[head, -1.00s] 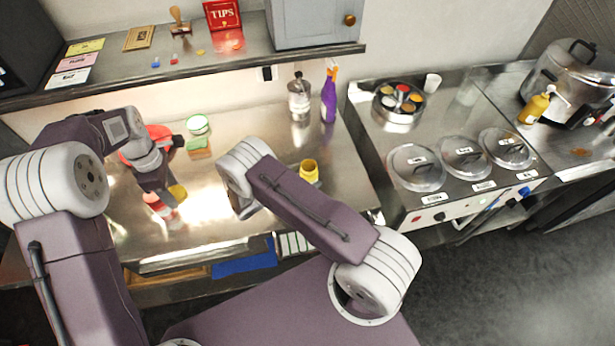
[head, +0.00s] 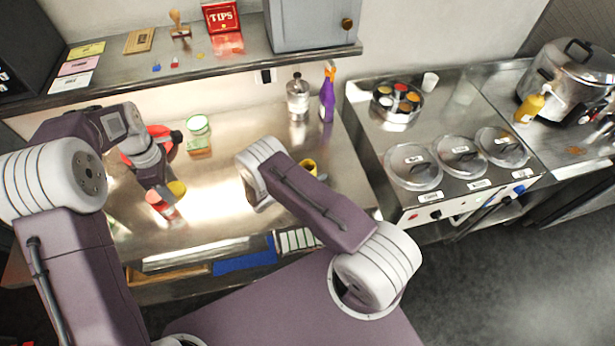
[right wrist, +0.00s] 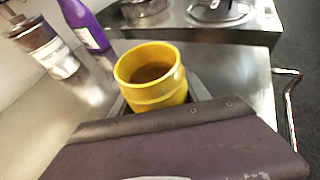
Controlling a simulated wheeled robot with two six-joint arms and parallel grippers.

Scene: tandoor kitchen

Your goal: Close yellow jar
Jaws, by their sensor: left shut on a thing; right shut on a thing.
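The yellow jar (right wrist: 150,78) is open at the top in the right wrist view, with brown contents inside. It stands upright. In the head view the yellow jar (head: 309,166) is partly hidden behind my right arm. My right gripper (right wrist: 160,100) is shut around the jar's side; its fingers are mostly hidden behind the jar and my own wrist. My left gripper (head: 168,194) is at the left of the counter in the head view, shut on a small yellow piece that looks like a lid (head: 177,188). It is well apart from the jar.
A red-topped item (head: 158,200) is beside my left gripper. Lidded pots (head: 413,166) are to the right. The counter's middle is clear.

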